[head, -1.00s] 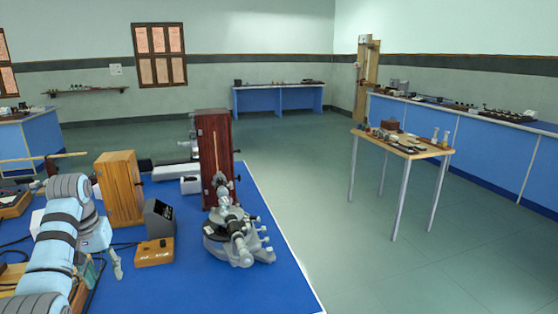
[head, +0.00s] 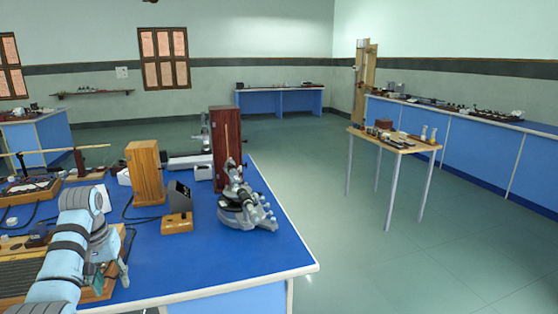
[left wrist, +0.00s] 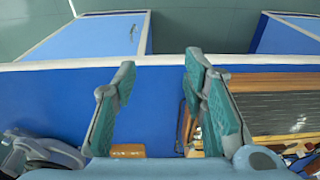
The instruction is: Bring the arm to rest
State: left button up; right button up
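My left arm comes in from the lower left of the head view, over the blue bench (head: 215,260). Its gripper (head: 118,268) is beside the wood-framed slatted board (head: 50,275); whether it touches it I cannot tell. In the left wrist view the two teal-padded fingers (left wrist: 159,75) stand apart with nothing between them. The slatted board (left wrist: 280,100) lies to their right and a small orange-brown box (left wrist: 128,151) shows low between them. My right gripper is in neither view.
A grey spectrometer (head: 243,207), a small wooden box (head: 177,222), a dark meter (head: 180,197), a tall wooden cabinet (head: 147,172) and a red-brown one (head: 226,140) stand on the bench. The bench's front right corner is bare. A small table (head: 405,144) stands apart at right.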

pick_arm(q)
jog(key=s+d+f+m, duration=0.1)
jog(key=s+f, duration=0.3)
jog(key=f, duration=0.7)
jog(key=s+d+f+y+p, duration=0.1)
jog(key=s+d+f, duration=0.15)
jog(key=f, duration=0.95)
jog(key=s+d+f+m, duration=0.1)
jog(key=s+f, duration=0.4)
jog(key=f, duration=0.6)
jog(key=s+d+f+m, duration=0.1)
jog(key=s+d+f, duration=0.3)
jog(key=s+f, duration=0.95)
jog(key=s+d+f, duration=0.1)
jog(key=s+d, duration=0.2)
jog(key=s, duration=0.8)
jog(key=s+d+f+m+p, duration=0.1)
jog(key=s+d+f, duration=0.1)
jog(key=s, duration=1)
jog(key=shift+s+d+f+h, duration=0.15)
jog(key=shift+s+d+h, duration=0.05)
jog(key=shift+d+h, duration=0.25)
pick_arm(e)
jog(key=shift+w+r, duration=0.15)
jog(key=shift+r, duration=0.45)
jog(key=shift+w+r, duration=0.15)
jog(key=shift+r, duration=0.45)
